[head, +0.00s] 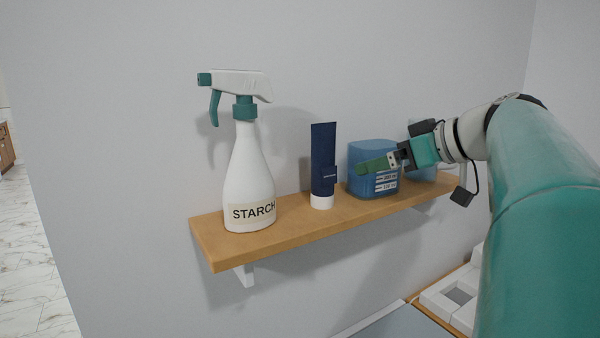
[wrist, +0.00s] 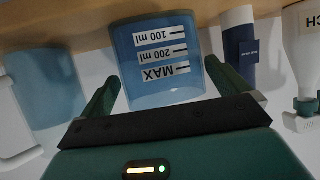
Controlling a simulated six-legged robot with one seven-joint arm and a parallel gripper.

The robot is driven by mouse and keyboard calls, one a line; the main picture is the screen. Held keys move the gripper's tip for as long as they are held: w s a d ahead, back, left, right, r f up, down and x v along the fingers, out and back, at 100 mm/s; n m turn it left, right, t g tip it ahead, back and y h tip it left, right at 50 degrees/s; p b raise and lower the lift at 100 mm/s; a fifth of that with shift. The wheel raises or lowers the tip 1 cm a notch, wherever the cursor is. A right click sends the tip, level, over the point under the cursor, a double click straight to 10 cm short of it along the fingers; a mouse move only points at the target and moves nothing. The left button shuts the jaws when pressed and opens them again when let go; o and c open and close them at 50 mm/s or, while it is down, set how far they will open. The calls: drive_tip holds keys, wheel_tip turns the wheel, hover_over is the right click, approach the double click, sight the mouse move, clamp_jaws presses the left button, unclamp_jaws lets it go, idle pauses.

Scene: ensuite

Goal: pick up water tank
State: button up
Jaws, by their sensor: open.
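The water tank (head: 372,153) is a translucent blue container with white level labels. It stands on the wooden shelf, to the right of the dark blue tube. In the wrist view the tank (wrist: 155,85) appears upside down, with its MAX, 200 ml and 100 ml marks facing me. My gripper (head: 384,163) is in front of the tank in the head view, and one green finger covers part of its face. In the wrist view my gripper (wrist: 162,82) is open, with a finger on each side of the tank's image. Contact cannot be told.
The wooden shelf (head: 300,222) is fixed to a grey wall. A dark blue tube (head: 323,160) with a white cap and a white STARCH spray bottle (head: 248,180) stand left of the tank. A bluish shape (wrist: 45,85) shows beside the tank. White items (head: 455,293) lie below.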

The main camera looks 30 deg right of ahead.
drive_tip(key=x, duration=0.3)
drive_tip(key=shift+w, duration=0.2)
drive_tip(key=shift+a, duration=0.1)
drive_tip(key=c, duration=1)
drive_tip(key=shift+o, duration=0.2)
drive_tip(key=shift+r, duration=0.2)
